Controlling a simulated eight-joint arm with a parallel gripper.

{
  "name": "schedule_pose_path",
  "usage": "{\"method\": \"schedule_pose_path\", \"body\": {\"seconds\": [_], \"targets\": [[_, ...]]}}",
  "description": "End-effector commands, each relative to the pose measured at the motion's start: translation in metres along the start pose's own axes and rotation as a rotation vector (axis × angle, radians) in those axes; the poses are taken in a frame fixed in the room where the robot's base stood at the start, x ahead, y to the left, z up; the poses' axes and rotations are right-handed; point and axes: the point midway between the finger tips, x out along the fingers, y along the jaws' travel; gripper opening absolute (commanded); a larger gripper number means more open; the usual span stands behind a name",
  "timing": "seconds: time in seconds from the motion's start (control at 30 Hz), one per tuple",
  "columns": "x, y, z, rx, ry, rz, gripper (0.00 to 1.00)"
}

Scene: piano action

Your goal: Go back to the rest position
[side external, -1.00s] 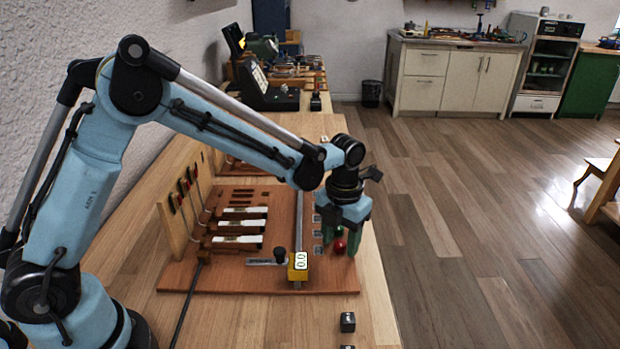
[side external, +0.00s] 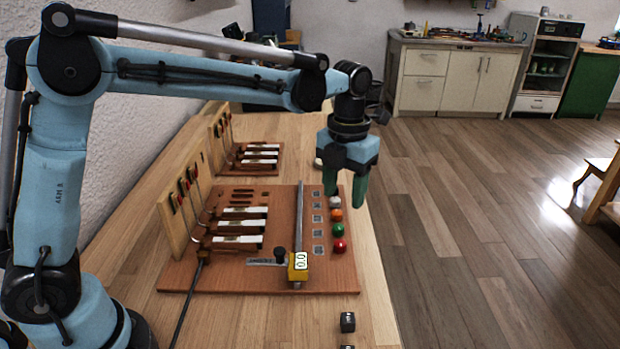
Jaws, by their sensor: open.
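My gripper (side external: 346,190) is above the right edge of the reddish board (side external: 225,278), fingers pointing down. Its two green fingers are apart, with nothing seen between them. Just below and in front of it, a row of small balls lies along the board's right edge: a white ball (side external: 334,201), an orange ball (side external: 336,215), a green ball (side external: 338,229) and a red ball (side external: 340,246). The fingertips overlap the white ball's far side in the picture; I cannot tell the exact gap.
The board carries white keys (side external: 235,239), a metal rail (side external: 299,220) and a yellow box with a display (side external: 298,266). A second key board (side external: 250,160) stands behind. Small dark cubes (side external: 347,321) lie near the front edge. Open floor lies to the right.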

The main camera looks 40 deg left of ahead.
Motion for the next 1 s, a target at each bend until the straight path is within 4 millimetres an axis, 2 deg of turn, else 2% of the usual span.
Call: {"method": "schedule_pose_path", "body": {"seconds": [0.27, 0.43, 0.7, 1.0], "targets": [[0.0, 0.0, 0.0, -0.008, -0.002, 0.0, 0.53], [-0.008, 0.008, -0.008, -0.175, -0.033, -0.013, 0.53], [-0.027, 0.036, -0.037, -0.818, -0.138, -0.108, 0.53], [-0.033, 0.064, -0.076, -1.566, -0.199, -0.305, 0.53]]}}
